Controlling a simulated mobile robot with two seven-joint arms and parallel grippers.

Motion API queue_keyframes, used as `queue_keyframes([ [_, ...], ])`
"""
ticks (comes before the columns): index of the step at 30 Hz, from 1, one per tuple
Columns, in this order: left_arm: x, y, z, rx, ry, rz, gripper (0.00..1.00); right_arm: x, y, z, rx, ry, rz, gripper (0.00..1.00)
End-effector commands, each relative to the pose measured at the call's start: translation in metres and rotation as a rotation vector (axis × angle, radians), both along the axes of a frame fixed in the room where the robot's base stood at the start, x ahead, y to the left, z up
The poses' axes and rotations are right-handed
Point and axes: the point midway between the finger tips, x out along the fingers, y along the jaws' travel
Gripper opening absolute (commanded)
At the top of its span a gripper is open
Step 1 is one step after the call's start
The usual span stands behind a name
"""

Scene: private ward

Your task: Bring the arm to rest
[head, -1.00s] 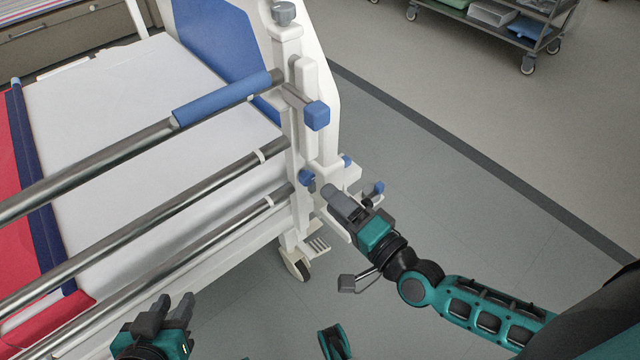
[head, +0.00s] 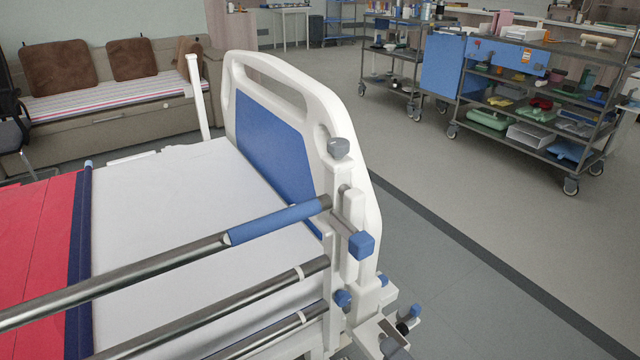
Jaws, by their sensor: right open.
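The rest of my right arm is out of the picture. My left gripper is not in view.
The white and blue bed end board (head: 275,130) rises behind. A loaded trolley (head: 530,100) stands far right. Grey floor (head: 470,290) right of the bed is clear.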

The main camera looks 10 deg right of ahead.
Motion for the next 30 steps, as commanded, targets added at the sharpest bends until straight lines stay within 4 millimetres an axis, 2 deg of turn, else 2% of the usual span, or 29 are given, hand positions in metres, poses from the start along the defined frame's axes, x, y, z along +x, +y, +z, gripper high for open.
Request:
queue_keyframes([
  [5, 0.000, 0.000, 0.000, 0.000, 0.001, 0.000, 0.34, -0.001, 0.021, 0.000, -0.119, -0.013, 0.045, 0.58],
  [9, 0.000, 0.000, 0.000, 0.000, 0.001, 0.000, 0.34, -0.002, 0.050, -0.004, -0.386, -0.033, 0.122, 0.58],
  [12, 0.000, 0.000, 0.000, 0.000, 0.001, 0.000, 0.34, -0.002, 0.063, -0.011, -0.618, -0.040, 0.172, 0.58],
  [17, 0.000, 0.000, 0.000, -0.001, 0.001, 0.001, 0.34, -0.003, 0.063, -0.025, -0.983, -0.005, 0.238, 0.58],
  [22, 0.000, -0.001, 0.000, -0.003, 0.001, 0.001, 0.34, -0.010, 0.043, -0.041, -1.334, 0.098, 0.311, 0.58],
  [24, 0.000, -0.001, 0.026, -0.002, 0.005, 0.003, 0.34, -0.011, 0.039, -0.019, -1.349, 0.101, 0.316, 0.58],
  [30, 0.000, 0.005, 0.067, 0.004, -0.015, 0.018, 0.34, -0.016, 0.031, 0.015, -1.359, 0.113, 0.305, 0.58],
])
